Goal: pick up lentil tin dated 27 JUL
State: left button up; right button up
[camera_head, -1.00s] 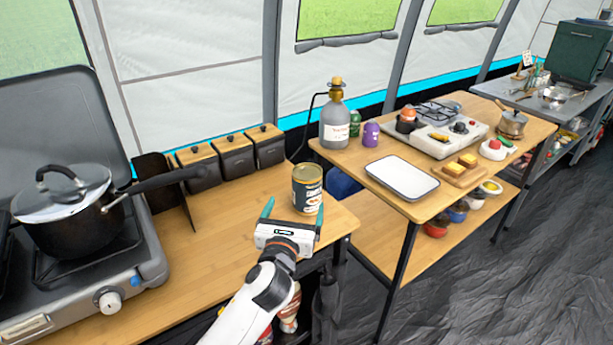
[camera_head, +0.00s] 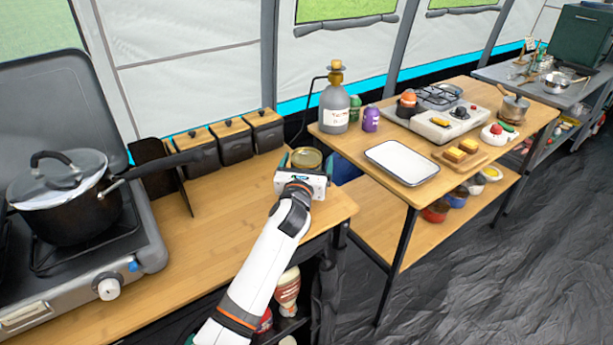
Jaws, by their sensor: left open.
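One tin (camera_head: 306,158) with a gold lid stands on the near wooden counter, at its right end. Only its top shows in the head view; its label and any date are hidden behind my gripper. My left gripper (camera_head: 306,163) is open and level with the tin, with a teal finger on each side of it. I cannot tell whether the fingers touch the tin. My right gripper is not in view.
A stove (camera_head: 100,270) with a lidded pot (camera_head: 65,195) stands at the left. Several dark canisters (camera_head: 232,140) line the counter's back. A second table at the right holds a grey bottle (camera_head: 335,105) and a white tray (camera_head: 402,162). The counter's middle is clear.

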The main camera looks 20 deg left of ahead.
pick_arm(q)
jog(key=shift+w, duration=0.25)
jog(key=c, duration=1.4)
jog(key=shift+r, duration=0.1)
jog(key=shift+r, duration=0.1)
